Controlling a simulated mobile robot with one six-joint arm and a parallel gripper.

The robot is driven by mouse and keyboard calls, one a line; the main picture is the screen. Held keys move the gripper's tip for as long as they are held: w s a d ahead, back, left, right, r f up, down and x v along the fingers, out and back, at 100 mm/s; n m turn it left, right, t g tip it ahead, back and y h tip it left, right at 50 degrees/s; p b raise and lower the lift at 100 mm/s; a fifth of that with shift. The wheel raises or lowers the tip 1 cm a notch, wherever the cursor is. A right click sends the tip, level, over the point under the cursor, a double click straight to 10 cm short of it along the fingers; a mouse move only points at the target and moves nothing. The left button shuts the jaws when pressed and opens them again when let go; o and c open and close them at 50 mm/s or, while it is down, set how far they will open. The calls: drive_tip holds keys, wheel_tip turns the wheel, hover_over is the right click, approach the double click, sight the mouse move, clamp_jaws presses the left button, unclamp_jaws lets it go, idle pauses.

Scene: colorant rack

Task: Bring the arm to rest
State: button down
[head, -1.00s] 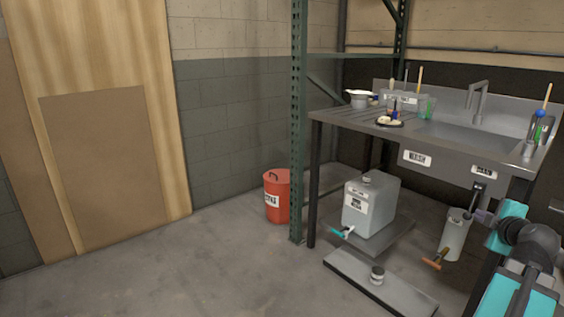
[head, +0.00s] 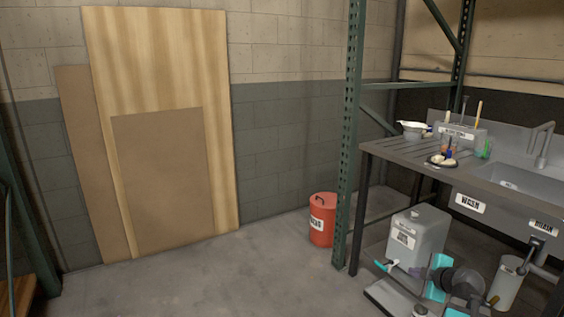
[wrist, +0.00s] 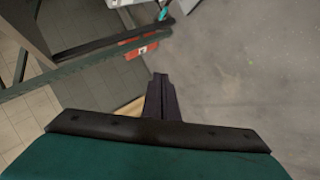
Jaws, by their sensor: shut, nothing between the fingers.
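My gripper (wrist: 160,78) shows in the wrist view as two dark fingers pressed together, with nothing between them. It points out over bare concrete floor and touches nothing that I can see. The gripper's fingertips cannot be made out in the head view.
The sink bench (head: 405,152) holds bowls and brushes at the right. A green rack post (head: 350,140) and red bin (head: 322,226) stand beside it. Boards (head: 165,60) lean on the wall. The concrete floor (head: 215,280) at centre is clear.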

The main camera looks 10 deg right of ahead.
drive_tip(key=a+f+n+g+y+p, duration=0.1)
drive_tip(key=a+f+g+p, duration=0.15)
drive_tip(key=a+f, duration=0.45)
drive_tip(key=a+f+g+y+p, duration=0.1)
drive_tip(key=a+f+y+p, duration=0.15)
drive_tip(key=a, duration=0.85)
drive_tip(key=a+f+n+g+y+p, duration=0.1)
drive_tip(key=a+f+g+p, duration=0.15)
drive_tip(key=a+f, duration=0.45)
drive_tip(key=s+a+f+m+g+p, duration=0.1)
drive_tip(key=s+a+f+g+p, duration=0.4)
drive_tip(key=s+a, duration=0.75)
drive_tip(key=s+a+f+m+g+h+p, duration=0.1)
drive_tip(key=s+a+f+m+g+p, duration=0.15)
drive_tip(key=s, duration=0.45)
drive_tip(key=s+a+f+m+g+p, duration=0.1)
drive_tip(key=s+a+f+p, duration=0.1)
drive_tip(key=s+a+f, duration=0.3)
drive_tip(key=s+d+r+m+g+h, duration=0.1)
drive_tip(key=s+d+m+g+h, duration=0.1)
drive_tip(key=s+d+m, duration=0.3)
drive_tip(key=shift+s+r+m, duration=0.2)
drive_tip(key=shift+s+m, duration=1.25)
drive_tip(key=shift+m, duration=0.8)
